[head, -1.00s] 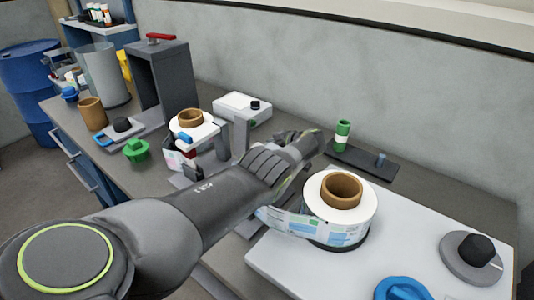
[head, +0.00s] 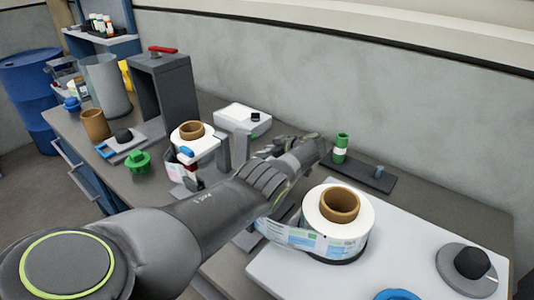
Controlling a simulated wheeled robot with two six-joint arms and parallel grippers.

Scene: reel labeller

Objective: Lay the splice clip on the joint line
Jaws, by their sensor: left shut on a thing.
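My left gripper (head: 305,150) reaches across the bench from the lower left, its fingers turned away from the camera. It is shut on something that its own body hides. Its tip is close to a green cylinder with a white band (head: 341,147), which stands on a dark flat base (head: 365,178); I cannot tell whether they touch. A large label reel (head: 338,228) stands on a white board, and its printed web runs left behind my forearm. The splice clip and the joint line cannot be made out. My right gripper is not in view.
A smaller label reel (head: 193,147) sits left of my arm, near a white box (head: 243,119). A green knob (head: 138,162) and a dark grey frame (head: 164,95) are further left. A grey disc with a black knob (head: 470,268) lies on the white board (head: 415,237).

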